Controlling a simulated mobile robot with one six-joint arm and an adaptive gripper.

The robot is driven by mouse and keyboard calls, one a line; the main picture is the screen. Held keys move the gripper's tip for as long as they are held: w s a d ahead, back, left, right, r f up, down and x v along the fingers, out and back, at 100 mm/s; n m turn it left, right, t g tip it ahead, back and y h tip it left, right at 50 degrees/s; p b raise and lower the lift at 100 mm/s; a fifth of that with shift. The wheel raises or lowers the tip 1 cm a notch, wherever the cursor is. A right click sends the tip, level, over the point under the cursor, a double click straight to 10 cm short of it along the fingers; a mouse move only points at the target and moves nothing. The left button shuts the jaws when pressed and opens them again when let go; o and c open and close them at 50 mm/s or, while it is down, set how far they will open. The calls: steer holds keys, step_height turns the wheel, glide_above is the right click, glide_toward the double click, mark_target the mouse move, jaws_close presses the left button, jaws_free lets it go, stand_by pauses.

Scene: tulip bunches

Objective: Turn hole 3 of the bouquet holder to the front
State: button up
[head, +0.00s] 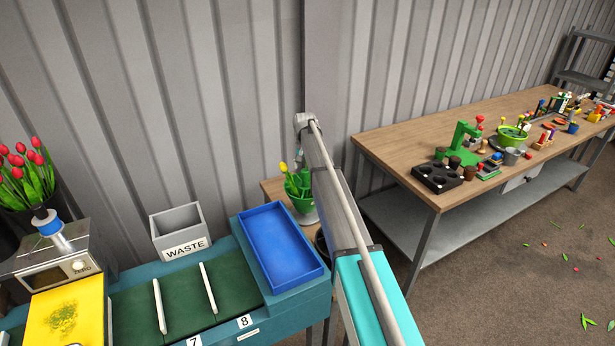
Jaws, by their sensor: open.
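I cannot tell for sure which thing is the bouquet holder. A green pot (305,203) with yellow and green stems stands on a small wooden table in the middle, partly hidden by my arm. A green bowl (511,137) with stems in it stands on the long workbench at the right. No hole numbers can be read on either.
A blue tray (283,252), a grey WASTE bin (181,229) and green lanes marked 7 and 8 are at the lower left. Red tulips (27,172) stand at the far left. The long workbench (400,133) holds a black holed block (437,177) and several small items.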

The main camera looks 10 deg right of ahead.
mark_target(305, 189)
steer(key=shift+f+b, duration=1.05)
steer(key=shift+f, duration=0.25)
jaws_close()
steer(key=shift+d, duration=0.3)
steer(key=shift+a, duration=0.35)
